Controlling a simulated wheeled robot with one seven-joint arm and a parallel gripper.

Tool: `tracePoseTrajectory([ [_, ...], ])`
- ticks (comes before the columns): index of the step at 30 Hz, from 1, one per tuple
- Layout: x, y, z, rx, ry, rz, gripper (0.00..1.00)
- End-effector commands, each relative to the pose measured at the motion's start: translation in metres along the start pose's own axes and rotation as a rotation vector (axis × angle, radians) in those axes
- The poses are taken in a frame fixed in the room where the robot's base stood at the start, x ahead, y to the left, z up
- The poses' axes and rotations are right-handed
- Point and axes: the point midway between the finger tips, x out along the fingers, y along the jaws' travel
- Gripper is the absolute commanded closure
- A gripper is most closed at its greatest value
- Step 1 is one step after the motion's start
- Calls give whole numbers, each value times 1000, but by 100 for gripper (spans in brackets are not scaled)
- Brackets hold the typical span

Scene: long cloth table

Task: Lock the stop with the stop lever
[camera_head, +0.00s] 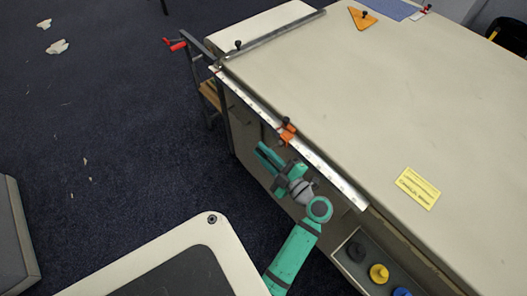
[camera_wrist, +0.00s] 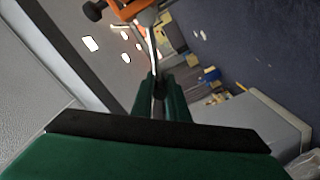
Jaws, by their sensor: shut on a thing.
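The orange stop (camera_head: 287,132) sits on the ruled metal rail along the table's near edge. In the wrist view the stop (camera_wrist: 128,9) is at the top, partly cut off, with a black knob to its left. The stop lever (camera_wrist: 154,48) is a thin grey rod running down from the stop into my gripper (camera_wrist: 160,80). The green fingers are shut on the rod. In the head view my gripper (camera_head: 269,158) is just off the table edge, below and left of the stop, and the lever is too small to make out clearly.
The ruled rail (camera_head: 330,171) runs along the table edge. A metal arm with red handles (camera_head: 177,44) is at the far left corner. A yellow card (camera_head: 417,188) and an orange triangle (camera_head: 362,18) lie on the cloth. Knobs (camera_head: 379,273) sit on the near side.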

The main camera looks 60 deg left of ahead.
Motion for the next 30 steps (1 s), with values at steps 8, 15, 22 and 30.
tracePoseTrajectory([
  [8,0,-3,1,8,-2,-4,67],
  [15,0,-2,1,5,-2,-2,67],
  [22,-14,-1,2,5,-3,-1,67],
  [30,-64,-1,2,4,-4,0,67],
])
